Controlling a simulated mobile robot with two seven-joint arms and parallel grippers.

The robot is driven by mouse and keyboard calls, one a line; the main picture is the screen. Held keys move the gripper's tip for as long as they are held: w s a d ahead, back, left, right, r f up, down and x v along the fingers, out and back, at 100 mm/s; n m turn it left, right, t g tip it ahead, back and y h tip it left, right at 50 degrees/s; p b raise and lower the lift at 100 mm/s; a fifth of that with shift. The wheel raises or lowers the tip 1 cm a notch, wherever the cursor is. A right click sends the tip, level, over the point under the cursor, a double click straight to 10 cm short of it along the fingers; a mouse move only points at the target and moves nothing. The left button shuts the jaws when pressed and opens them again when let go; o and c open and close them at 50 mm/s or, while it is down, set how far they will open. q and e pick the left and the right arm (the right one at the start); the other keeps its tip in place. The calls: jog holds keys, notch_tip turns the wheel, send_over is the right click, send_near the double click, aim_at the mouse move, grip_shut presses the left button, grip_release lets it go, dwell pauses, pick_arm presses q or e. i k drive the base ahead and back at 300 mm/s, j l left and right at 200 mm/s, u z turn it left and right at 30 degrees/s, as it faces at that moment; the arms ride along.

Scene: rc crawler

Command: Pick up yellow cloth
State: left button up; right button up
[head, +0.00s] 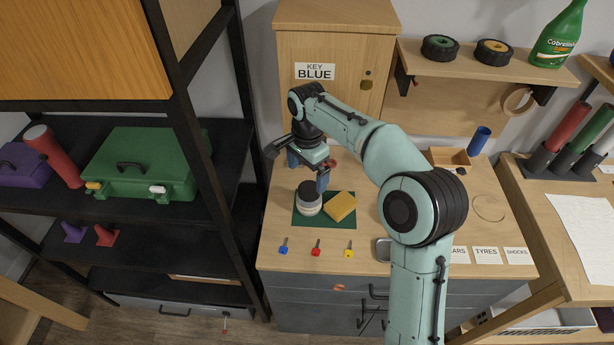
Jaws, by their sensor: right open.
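The yellow cloth (341,206) is a folded block lying on the right part of a dark green mat (311,222) on the wooden workbench. A round tin with a dark top (309,199) stands on the mat just left of the cloth. My right gripper (308,172) is above the back of the mat, with its blue-tipped fingers spread apart and nothing between them. It is behind and to the left of the cloth, apart from it. One finger shows close behind the tin; whether it touches is unclear. My left gripper is out of view.
Blue, red and yellow keys (316,247) lie in front of the mat. A metal tray (382,249) sits to the right, partly behind my arm. A wooden cabinet marked KEY BLUE (335,40) stands behind. A black shelf with a green case (145,163) is at left.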

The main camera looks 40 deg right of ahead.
aim_at(340, 205)
jog(key=k, duration=1)
